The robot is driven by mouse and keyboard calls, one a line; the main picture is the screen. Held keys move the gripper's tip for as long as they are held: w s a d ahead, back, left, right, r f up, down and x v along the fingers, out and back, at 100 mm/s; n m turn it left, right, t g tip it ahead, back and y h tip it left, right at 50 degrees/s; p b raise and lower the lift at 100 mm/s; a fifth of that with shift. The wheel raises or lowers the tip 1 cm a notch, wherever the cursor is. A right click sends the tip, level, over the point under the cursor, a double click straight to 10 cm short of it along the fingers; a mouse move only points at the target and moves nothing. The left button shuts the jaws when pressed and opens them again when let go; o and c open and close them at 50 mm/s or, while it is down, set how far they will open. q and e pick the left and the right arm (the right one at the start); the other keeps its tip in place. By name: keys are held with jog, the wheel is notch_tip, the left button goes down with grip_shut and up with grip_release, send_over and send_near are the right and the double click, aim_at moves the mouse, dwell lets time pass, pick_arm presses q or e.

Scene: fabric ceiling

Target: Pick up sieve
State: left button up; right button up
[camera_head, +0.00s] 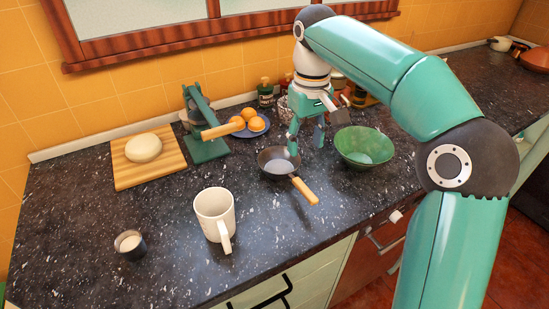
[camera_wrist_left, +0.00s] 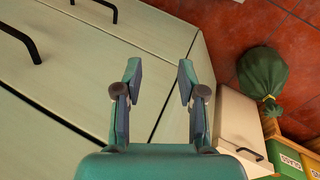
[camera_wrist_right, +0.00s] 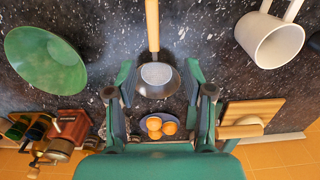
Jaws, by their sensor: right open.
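A dark round pan-like vessel (camera_head: 272,168) with a wooden handle lies on the counter. The right wrist view shows it (camera_wrist_right: 157,88) with a pale round patch inside. A grey mesh-like thing (camera_head: 283,106) stands at the back, partly hidden by my right gripper. I cannot tell for sure which is the sieve. My right gripper (camera_head: 306,142) is open and empty, pointing down above the counter, between the pan-like vessel and a green bowl (camera_head: 352,154). My left gripper (camera_wrist_left: 158,77) is open and empty before the cabinet fronts, outside the head view.
A white mug (camera_head: 213,207) and small dark cup (camera_head: 130,245) stand front left. Dough lies on a wooden board (camera_head: 172,172). A green press (camera_head: 207,150), a blue plate (camera_head: 263,131) with oranges and bottles line the back. The front middle counter is clear.

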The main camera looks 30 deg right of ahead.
jog(key=b, duration=0.2)
send_over(307, 190)
jog(key=f, duration=1)
jog(key=shift+w+a+f, duration=0.15)
jog(key=shift+w+a, duration=0.05)
jog(key=shift+a, duration=0.1)
jog(key=shift+s+d+f, duration=0.15)
jog(key=shift+f, duration=1.25)
jog(key=shift+s+d+f, duration=0.1)
jog(key=shift+f, duration=1.25)
grip_shut()
